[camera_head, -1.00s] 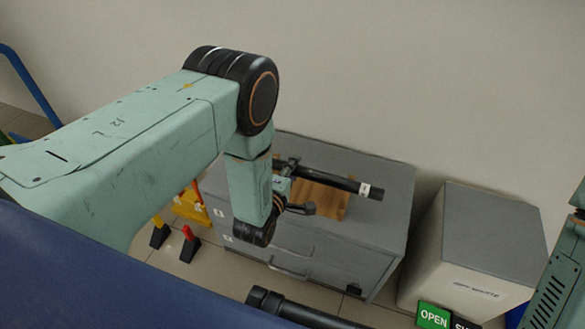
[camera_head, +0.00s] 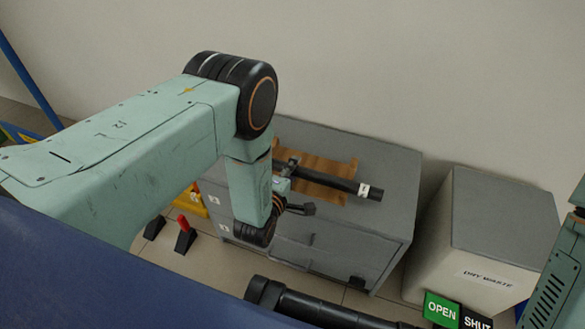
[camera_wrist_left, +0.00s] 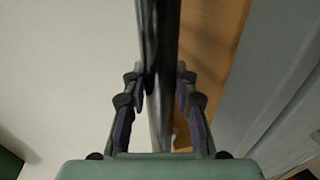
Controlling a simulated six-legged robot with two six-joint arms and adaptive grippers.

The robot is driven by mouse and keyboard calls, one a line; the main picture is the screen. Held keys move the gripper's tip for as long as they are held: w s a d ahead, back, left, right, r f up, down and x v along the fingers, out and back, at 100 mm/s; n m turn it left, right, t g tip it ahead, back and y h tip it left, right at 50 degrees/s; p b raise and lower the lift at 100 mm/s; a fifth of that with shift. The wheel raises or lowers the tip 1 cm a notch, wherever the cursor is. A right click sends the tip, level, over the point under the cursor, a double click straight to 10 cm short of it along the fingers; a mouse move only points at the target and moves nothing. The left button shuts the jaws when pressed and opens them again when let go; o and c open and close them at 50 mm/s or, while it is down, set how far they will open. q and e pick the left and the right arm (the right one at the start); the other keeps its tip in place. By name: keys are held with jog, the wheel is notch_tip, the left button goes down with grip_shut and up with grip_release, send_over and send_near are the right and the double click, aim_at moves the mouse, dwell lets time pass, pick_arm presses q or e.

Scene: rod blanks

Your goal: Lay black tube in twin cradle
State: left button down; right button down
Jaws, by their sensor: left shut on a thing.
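In the left wrist view the tube (camera_wrist_left: 160,60) runs between the two purple-padded fingers (camera_wrist_left: 158,112). The brown, wood-coloured cradle (camera_head: 325,165) sits on top of a grey cabinet. The tube is over the cradle, with cradle surface showing on both sides of it. I cannot tell whether they touch. My wrist hides the cradle's left part. My right gripper is out of view.
The grey cabinet (camera_head: 390,175) stands against a plain wall; its top right is clear. A pale bin labelled "DRY WASTE" (camera_head: 480,255) stands to its right. Green OPEN and black SHUT signs (camera_head: 441,309) are at lower right. Red and yellow items (camera_head: 184,236) stand on the floor at left.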

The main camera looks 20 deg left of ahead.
pick_arm(q)
jog(key=c, duration=1)
grip_release()
jog(key=shift+s, duration=0.1)
jog(key=v, duration=1.1)
jog(key=shift+s+r, duration=0.1)
jog(key=shift+s, duration=0.3)
